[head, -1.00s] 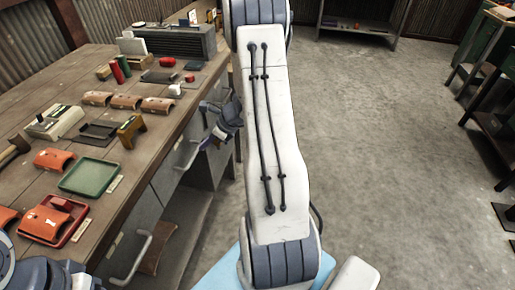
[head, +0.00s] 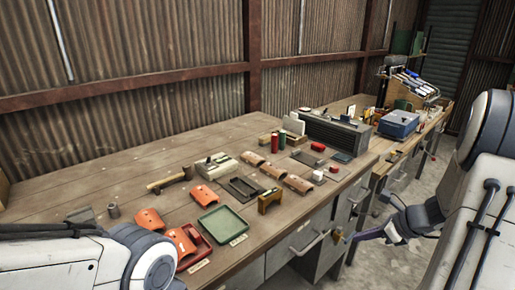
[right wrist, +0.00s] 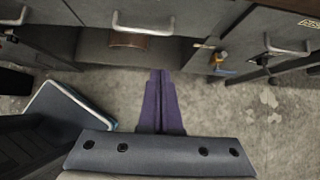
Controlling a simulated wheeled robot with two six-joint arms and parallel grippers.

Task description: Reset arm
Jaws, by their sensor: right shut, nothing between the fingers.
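My right gripper (head: 372,236) is beside the front of the workbench, near the drawer handles, below the tabletop. In the right wrist view its two purple fingers (right wrist: 161,100) are together with nothing between them. They point toward the bench's lower front and the open space under a drawer. My right arm fills the right edge of the head view. My left arm shows at the lower left of the head view; its gripper is out of frame.
The wooden workbench (head: 130,160) carries a green tray (head: 222,224), a red tray (head: 194,252), orange curved pieces, a hammer (head: 170,180) and a dark radiator-like unit (head: 335,138). Drawer handles (head: 308,243) jut from its front. Concrete floor (head: 385,268) is open at right.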

